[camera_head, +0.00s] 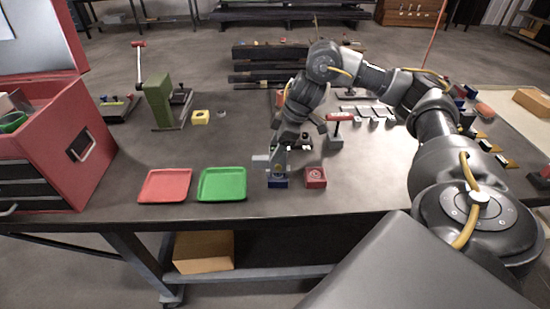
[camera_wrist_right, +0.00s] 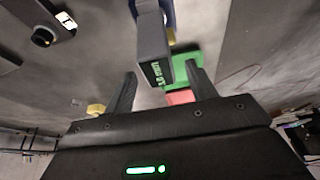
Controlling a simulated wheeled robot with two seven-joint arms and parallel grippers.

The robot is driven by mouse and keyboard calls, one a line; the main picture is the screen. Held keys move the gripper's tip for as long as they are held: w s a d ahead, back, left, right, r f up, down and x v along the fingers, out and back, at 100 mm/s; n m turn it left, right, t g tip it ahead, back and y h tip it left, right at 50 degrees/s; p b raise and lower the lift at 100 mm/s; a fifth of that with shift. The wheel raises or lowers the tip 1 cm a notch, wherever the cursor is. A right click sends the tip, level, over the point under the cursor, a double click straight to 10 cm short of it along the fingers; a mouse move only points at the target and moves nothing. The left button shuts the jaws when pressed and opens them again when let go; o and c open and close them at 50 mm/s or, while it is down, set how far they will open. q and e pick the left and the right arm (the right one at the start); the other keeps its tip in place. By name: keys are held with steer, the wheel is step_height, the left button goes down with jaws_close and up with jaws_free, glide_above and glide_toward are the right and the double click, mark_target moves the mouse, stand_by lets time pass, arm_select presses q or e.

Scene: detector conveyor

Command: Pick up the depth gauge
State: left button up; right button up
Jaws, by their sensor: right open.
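The depth gauge (camera_head: 278,168) stands upright on a blue base (camera_head: 278,184) near the front edge of the table. It is a grey body with a small green digital display, and it shows large in the right wrist view (camera_wrist_right: 152,50). My right gripper (camera_head: 293,146) is just behind it in the head view, partly hidden by its own arm. In the right wrist view, the fingers of my right gripper (camera_wrist_right: 163,82) are apart, and the gauge's display end shows between them with gaps on both sides. My left gripper is not in view.
A red block (camera_head: 316,178) sits close to the right of the blue base. A green tray (camera_head: 222,184) and a red tray (camera_head: 166,186) lie to the left. A red-handled clamp (camera_head: 337,132) stands behind right. A red toolbox (camera_head: 70,150) fills the left side.

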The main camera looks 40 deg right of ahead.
steer(key=shift+c, duration=0.2)
jaws_close()
